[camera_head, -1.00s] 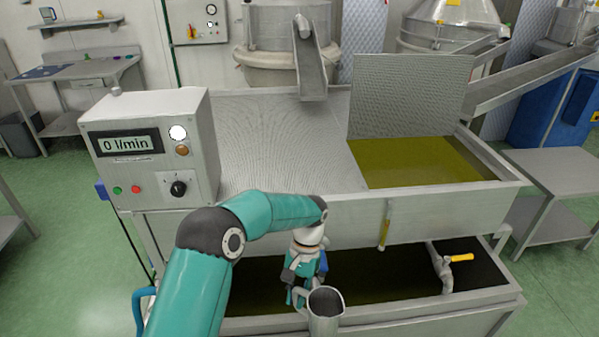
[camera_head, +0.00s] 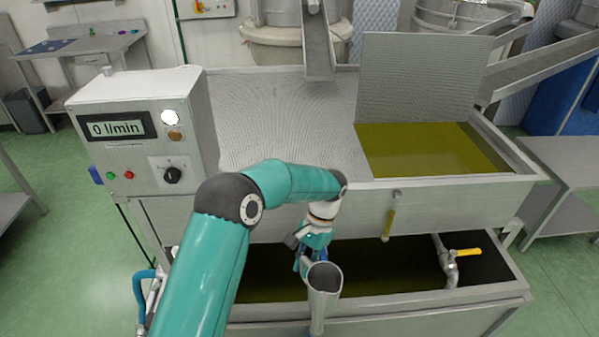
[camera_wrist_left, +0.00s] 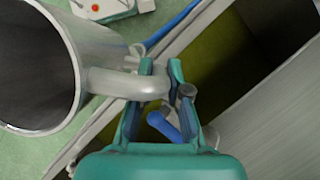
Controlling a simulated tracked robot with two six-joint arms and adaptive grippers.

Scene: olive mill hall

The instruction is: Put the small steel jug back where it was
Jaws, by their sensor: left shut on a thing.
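The small steel jug (camera_head: 323,290) is upright in the head view, over the front rim of the lower trough. Its mouth and handle also fill the left of the left wrist view (camera_wrist_left: 75,70). My left gripper (camera_head: 304,262) is shut on the jug's handle, with its fingers (camera_wrist_left: 160,90) on either side of the handle in the left wrist view. The inside of the jug looks dark, and I cannot tell whether it holds anything. My right gripper is in neither view.
The lower trough (camera_head: 390,304) holds dark liquid and has a tap with a yellow lever (camera_head: 462,253). Above it is the steel vat (camera_head: 455,200) with green-yellow oil (camera_head: 425,150). A control box (camera_head: 140,140) reads 0 l/min. A steel side table (camera_head: 575,165) stands at right.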

